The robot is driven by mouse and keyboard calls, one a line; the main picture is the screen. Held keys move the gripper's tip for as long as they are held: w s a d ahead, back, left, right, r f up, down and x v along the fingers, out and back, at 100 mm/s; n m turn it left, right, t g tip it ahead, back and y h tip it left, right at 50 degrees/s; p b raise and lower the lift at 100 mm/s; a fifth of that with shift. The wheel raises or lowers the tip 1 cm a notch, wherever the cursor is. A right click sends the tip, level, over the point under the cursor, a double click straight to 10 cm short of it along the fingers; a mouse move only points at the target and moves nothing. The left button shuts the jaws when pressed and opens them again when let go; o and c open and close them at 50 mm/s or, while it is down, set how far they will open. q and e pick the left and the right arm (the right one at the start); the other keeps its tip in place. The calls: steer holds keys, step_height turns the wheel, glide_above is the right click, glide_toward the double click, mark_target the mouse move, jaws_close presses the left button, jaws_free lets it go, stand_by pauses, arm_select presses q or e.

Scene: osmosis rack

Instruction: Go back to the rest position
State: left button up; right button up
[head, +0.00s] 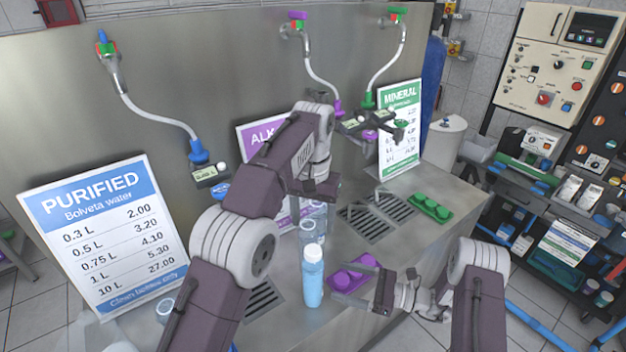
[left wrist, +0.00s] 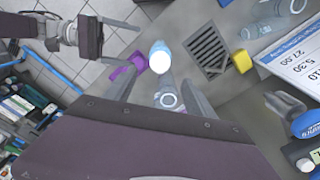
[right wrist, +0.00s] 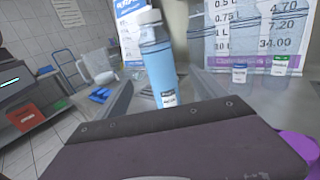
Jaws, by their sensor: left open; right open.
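A blue-filled bottle with a white cap (head: 313,278) stands upright on the steel counter. It also shows in the left wrist view (left wrist: 160,57) and the right wrist view (right wrist: 158,65). My left gripper (head: 318,190) is open and empty, raised above the counter behind the bottle; its fingertips are hard to make out in the head view. My right gripper (head: 352,285) is open and empty, low over the counter to the right of the bottle and facing it. A gap shows between the bottle and the right gripper's palm.
Clear empty bottles (head: 312,232) stand behind the filled one. A purple holder (head: 355,272) lies close to the right gripper, and a green holder (head: 432,208) lies farther right. Price signs (head: 105,230), taps with hoses and drain grates (head: 368,222) line the counter. A loaded shelf stands right.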

arm_select(q)
steer(key=s+a+f+n, duration=0.2)
steer(key=s+a+f, duration=0.3)
steer(key=a+f, duration=0.45)
arm_select(e)
steer(key=s+r+n+g+h, duration=0.1)
steer(key=s+n+g+h, duration=1)
steer(key=s, duration=0.5)
arm_select(q)
steer(key=s+a+f+n, duration=0.1)
steer(key=s+a+f, duration=0.2)
steer(key=s, duration=0.4)
steer(key=s+a+f+t, duration=0.1)
steer(key=s+a+f, duration=0.2)
steer(key=s+a, duration=0.2)
steer(key=s, duration=0.3)
steer(key=shift+a+f+n, duration=0.2)
steer(key=shift+f+n, duration=0.15)
steer(key=shift+n, duration=0.05)
arm_select(e)
steer(key=s+d+r+n+t+h, duration=0.1)
steer(key=d+r+n+t+h, duration=0.2)
steer(key=d+n+t+h, duration=0.3)
steer(key=d+n, duration=0.2)
steer(key=n, duration=0.2)
steer(key=shift+d+r+t, duration=0.25)
steer(key=shift+d+t, duration=0.05)
steer(key=shift+d, duration=0.05)
arm_select(q)
steer(key=shift+w, duration=0.1)
